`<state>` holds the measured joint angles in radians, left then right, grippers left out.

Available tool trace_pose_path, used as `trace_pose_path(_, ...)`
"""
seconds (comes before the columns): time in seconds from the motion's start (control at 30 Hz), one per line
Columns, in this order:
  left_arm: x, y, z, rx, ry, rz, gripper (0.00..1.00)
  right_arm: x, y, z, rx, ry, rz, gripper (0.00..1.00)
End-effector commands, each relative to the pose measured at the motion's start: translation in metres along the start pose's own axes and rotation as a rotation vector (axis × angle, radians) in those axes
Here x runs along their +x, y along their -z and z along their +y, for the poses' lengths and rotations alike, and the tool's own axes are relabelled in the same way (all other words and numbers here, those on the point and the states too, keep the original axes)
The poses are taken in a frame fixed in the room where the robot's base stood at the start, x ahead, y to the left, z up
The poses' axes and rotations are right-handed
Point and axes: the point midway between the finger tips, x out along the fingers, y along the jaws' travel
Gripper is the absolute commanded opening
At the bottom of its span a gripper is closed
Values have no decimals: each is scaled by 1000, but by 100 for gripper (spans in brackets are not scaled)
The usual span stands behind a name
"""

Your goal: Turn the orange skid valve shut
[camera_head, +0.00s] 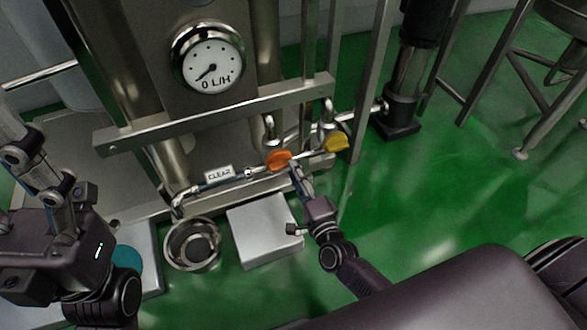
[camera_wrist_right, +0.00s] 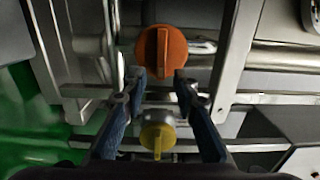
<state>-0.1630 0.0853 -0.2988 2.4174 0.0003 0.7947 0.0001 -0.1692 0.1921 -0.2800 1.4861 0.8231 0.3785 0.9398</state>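The orange skid valve (camera_head: 278,159) is a round knob on the horizontal pipe at the front of the skid. In the right wrist view the knob (camera_wrist_right: 175,58) has a raised grip bar standing upright in the picture. My right gripper (camera_wrist_right: 160,76) is open, its fingertips apart at the knob's lower left and right edges; I cannot tell whether they touch it. In the head view the right gripper (camera_head: 291,168) is at the knob and partly overlaps it. My left gripper (camera_head: 45,180) is at the left edge, away from the valve; its opening is unclear.
A yellow valve (camera_head: 336,142) sits right of the orange one. A "CLEAR" label (camera_head: 219,173) is at the pipe's left. The gauge (camera_head: 208,57) reads near 0 L/H. A metal bowl (camera_head: 178,258) and a grey box (camera_head: 262,232) stand below.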

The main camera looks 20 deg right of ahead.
Motion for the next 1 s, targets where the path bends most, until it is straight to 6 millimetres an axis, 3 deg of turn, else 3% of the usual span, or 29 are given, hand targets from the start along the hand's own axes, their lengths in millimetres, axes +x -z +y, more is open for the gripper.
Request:
trace_pose_path(0.3,0,0,0,-1,3,-1,67,-65,0,2,0,-5,0,27)
trace_pose_path(0.5,0,0,0,-1,3,-1,67,-93,1,1,0,-3,0,27)
trace_pose_path(0.7,0,0,0,-1,3,-1,67,-103,0,0,0,-1,0,27)
trace_pose_path(1.0,0,0,0,-1,4,-1,67,-104,0,0,0,-1,1,27)
